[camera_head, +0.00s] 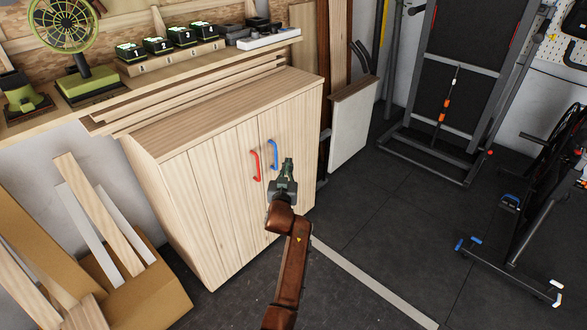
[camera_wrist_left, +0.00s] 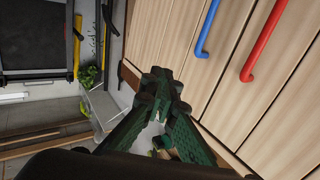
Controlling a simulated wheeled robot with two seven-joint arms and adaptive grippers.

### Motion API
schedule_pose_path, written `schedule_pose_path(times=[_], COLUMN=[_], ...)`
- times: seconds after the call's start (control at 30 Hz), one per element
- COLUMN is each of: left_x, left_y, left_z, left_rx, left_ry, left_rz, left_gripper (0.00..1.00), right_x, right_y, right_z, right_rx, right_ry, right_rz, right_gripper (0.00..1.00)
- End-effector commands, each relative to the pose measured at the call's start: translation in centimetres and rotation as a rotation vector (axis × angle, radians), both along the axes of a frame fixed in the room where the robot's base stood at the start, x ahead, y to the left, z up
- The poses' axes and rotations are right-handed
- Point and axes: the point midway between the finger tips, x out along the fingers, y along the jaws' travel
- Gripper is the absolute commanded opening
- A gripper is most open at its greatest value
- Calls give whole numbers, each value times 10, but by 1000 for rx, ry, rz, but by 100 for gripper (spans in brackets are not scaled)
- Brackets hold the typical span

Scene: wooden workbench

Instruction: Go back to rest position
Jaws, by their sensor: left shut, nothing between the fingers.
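My left gripper (camera_head: 288,163) is in front of the wooden cabinet (camera_head: 200,180), near its right door, just right of the blue handle in the head view. It is shut and empty. In the left wrist view its green fingers (camera_wrist_left: 162,82) come together, apart from the blue handle (camera_wrist_left: 207,30) and the red handle (camera_wrist_left: 262,40). The cabinet doors look closed. The blue handle (camera_head: 273,154) and red handle (camera_head: 255,165) stand upright side by side on the doors. My right gripper is in neither view.
A workbench top (camera_head: 190,100) above the cabinet holds a green fan (camera_head: 62,28) and several numbered battery packs. A box of planks (camera_head: 150,295) stands at the lower left. A treadmill (camera_head: 465,70) and a bike-like frame are at the right. The dark floor (camera_head: 400,220) between is mostly clear.

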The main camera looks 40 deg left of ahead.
Motion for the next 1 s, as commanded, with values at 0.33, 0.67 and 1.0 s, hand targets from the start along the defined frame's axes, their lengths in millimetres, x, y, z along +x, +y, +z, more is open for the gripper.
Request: schedule_pose_path(times=[0.33,0.67,1.0], left_x=[-2,-21,-141], left_y=[-35,-25,-14], left_z=[-2,-25,-160], left_rx=[0,15,64], left_ry=[2,42,302], left_rz=[0,10,-22], left_gripper=[0,0,0], right_x=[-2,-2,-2], right_y=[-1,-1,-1], right_z=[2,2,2], right_rx=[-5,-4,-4], right_ry=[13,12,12], right_rz=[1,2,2], right_gripper=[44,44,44])
